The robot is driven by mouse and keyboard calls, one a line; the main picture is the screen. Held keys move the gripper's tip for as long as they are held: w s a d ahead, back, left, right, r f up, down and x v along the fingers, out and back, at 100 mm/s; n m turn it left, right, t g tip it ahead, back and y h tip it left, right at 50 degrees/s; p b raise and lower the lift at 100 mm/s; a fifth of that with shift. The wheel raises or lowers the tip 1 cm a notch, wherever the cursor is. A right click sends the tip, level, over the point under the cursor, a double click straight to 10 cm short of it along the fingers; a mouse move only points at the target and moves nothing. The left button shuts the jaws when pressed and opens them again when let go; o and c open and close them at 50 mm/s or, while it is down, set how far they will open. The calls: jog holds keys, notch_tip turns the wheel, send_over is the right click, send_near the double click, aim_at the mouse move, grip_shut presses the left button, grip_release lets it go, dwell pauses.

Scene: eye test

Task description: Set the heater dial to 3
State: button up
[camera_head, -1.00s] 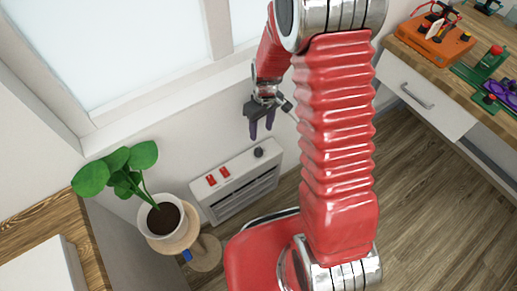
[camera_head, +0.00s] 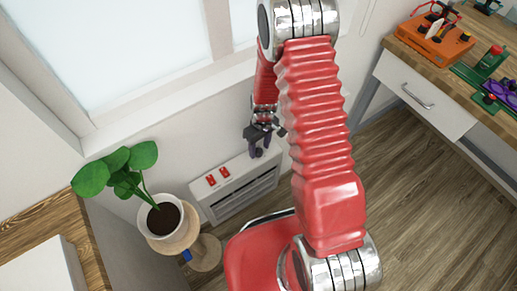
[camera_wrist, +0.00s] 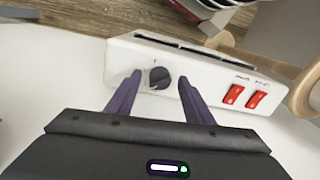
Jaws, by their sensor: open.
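The white heater (camera_head: 233,190) stands low against the wall under the window. Its black dial (camera_wrist: 159,77) shows in the wrist view, with small marks around it that are too small to read. Two red switches (camera_wrist: 244,96) sit to the right of the dial in the wrist view; they also show on the heater top in the head view (camera_head: 218,177). My gripper (camera_wrist: 158,80) is open, with one purple finger on each side of the dial and a gap on both sides. In the head view my gripper (camera_head: 260,152) is over the dial end of the heater and largely hides the dial.
A potted plant (camera_head: 163,220) on a round wooden stand is left of the heater. A workbench with a drawer (camera_head: 424,96) is at right, carrying an orange box (camera_head: 436,40) and green and purple items. Wooden floor (camera_head: 405,200) is clear between.

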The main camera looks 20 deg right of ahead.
jog(key=shift+f, duration=0.55)
jog(key=shift+c, duration=0.2)
jog(key=c, duration=0.9)
jog(key=shift+a, duration=0.25)
jog(key=shift+c, duration=0.3)
jog(key=shift+s+d, duration=0.1)
jog(key=shift+d, duration=0.05)
jog(key=shift+s+d+f, duration=0.1)
jog(key=shift+s, duration=0.1)
jog(key=shift+c, duration=0.2)
jog(key=o, duration=1)
jog(key=shift+w, duration=0.2)
